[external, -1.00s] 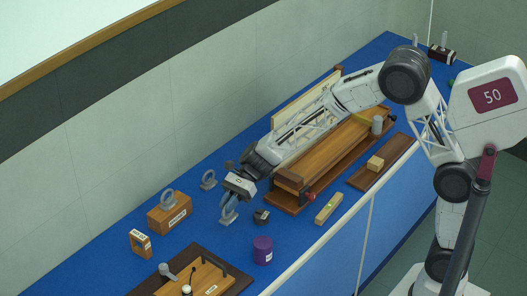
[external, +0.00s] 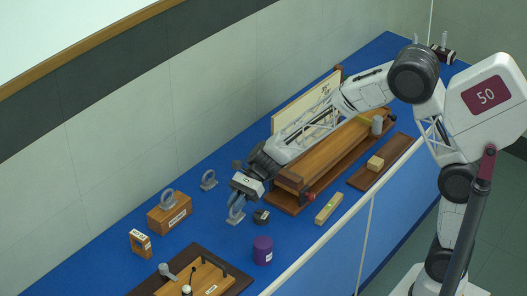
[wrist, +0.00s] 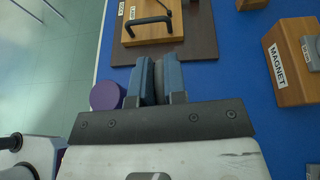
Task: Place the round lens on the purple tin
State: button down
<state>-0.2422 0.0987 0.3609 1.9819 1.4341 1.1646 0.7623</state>
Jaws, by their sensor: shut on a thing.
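My gripper (external: 243,197) points down over the blue bench and is shut on the round lens (external: 235,217), a grey ring on a small foot. In the wrist view, my gripper's blue-grey fingers (wrist: 158,82) press on a thin grey piece, the lens seen edge-on, with much of it hidden. I cannot tell exactly how far the foot is above the bench. The purple tin (external: 263,251) stands upright, nearer the front edge, below and right of the lens in the external view. In the wrist view the tin (wrist: 107,97) is just left of the fingers, and its top is bare.
A small dark block (external: 261,217) lies close right of the lens. A wooden box labelled MAGNET (external: 169,217) carries another grey ring (external: 167,199). A third ring (external: 208,180) stands behind. A wooden board with a handle (external: 205,280) is at the front left.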

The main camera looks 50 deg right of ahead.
jog(key=s+d+r, duration=0.1)
jog(key=s+d, duration=0.2)
jog(key=s, duration=0.9)
jog(key=s+d+r+t, duration=0.1)
jog(key=s+d, duration=0.3)
jog(key=s, duration=0.9)
jog(key=shift+s+d+r+m, duration=0.15)
jog(key=shift+d+r+m, duration=0.15)
jog(key=shift+r+m, duration=0.15)
send_over(263, 244)
jog(key=f, duration=0.2)
jog(key=shift+r, duration=0.25)
jog(key=shift+f, duration=0.1)
jog(key=shift+f, duration=1.7)
jog(key=shift+f, duration=0.1)
